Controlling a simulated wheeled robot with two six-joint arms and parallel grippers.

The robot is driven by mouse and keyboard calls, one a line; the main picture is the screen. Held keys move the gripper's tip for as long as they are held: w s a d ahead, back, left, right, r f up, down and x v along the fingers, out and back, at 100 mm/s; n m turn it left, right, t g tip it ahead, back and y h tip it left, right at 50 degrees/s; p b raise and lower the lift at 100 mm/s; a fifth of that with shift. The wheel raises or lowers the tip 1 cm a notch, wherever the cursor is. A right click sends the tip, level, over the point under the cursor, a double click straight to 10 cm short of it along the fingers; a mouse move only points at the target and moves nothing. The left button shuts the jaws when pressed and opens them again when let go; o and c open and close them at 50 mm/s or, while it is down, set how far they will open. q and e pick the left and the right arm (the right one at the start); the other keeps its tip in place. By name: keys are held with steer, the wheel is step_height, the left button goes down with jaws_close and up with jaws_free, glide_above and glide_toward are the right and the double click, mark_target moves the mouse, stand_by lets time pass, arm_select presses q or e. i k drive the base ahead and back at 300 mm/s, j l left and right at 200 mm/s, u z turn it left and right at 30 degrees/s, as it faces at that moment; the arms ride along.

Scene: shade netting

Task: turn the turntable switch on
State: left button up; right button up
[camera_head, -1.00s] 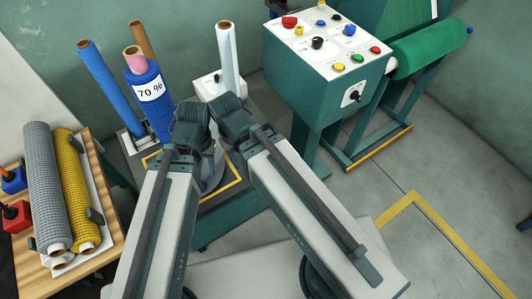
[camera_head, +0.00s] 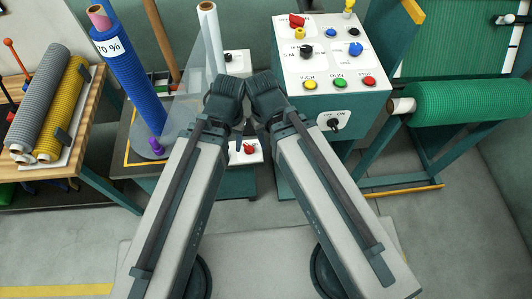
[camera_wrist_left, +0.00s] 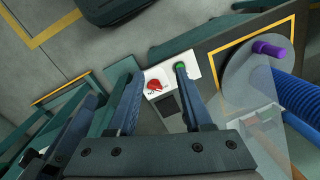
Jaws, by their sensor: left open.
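The turntable switch, a red knob (camera_head: 249,149) on a white plate (camera_head: 236,157), is on the front of the turntable stand. The red knob also shows in the left wrist view (camera_wrist_left: 154,86), near a green round part. Its setting is too small to read. My left gripper (camera_wrist_left: 158,72) is open, its two fingers reaching either side of the plate, with the knob between them in the picture; no contact is visible. In the head view my arm hides its fingers. The turntable disc (camera_head: 160,140) carries a purple peg (camera_head: 156,147). My right gripper is hidden behind its arm.
A control box (camera_head: 335,70) with several buttons and a black side switch (camera_head: 333,122) stands right of the stand. A blue net roll (camera_head: 130,75) stands at the turntable. A green roll (camera_head: 460,102) is at right, a wooden table (camera_head: 85,160) at left. Floor in front is free.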

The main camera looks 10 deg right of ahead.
mark_target(248, 150)
steer(key=k+l, duration=0.1)
steer(key=l, duration=1.4)
steer(key=j+u, duration=0.1)
steer(key=j, duration=0.5)
steer(key=i, duration=0.05)
